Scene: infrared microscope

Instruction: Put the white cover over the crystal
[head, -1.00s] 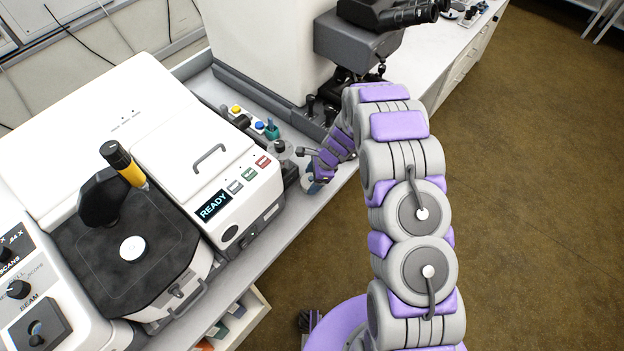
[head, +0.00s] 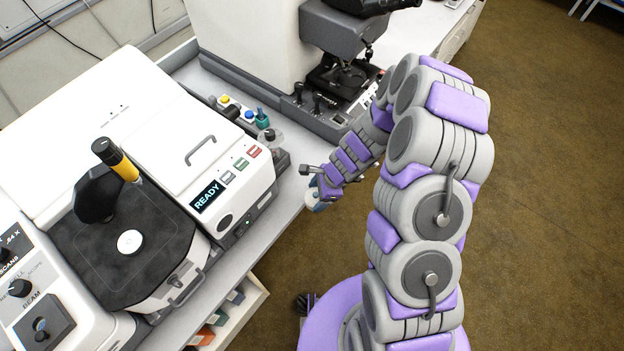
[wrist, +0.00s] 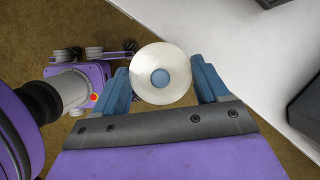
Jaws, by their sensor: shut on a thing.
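The white cover (wrist: 145,90) is a round white piece with a blue-grey disc at its middle, seen in the wrist view. My gripper (wrist: 162,78) has its two blue fingers shut on it, one on each side. In the head view my gripper (head: 322,192) is just off the front edge of the bench, to the right of the instrument. The instrument's black plate (head: 165,222) is at left, with a small white disc (head: 130,242) at its middle. I cannot make out a separate crystal on that disc.
A press arm with a yellow and black knob (head: 122,165) stands over the back of the plate. A white box with a READY display (head: 208,196) lies between it and my gripper. A microscope (head: 335,70) stands behind. The floor at right is clear.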

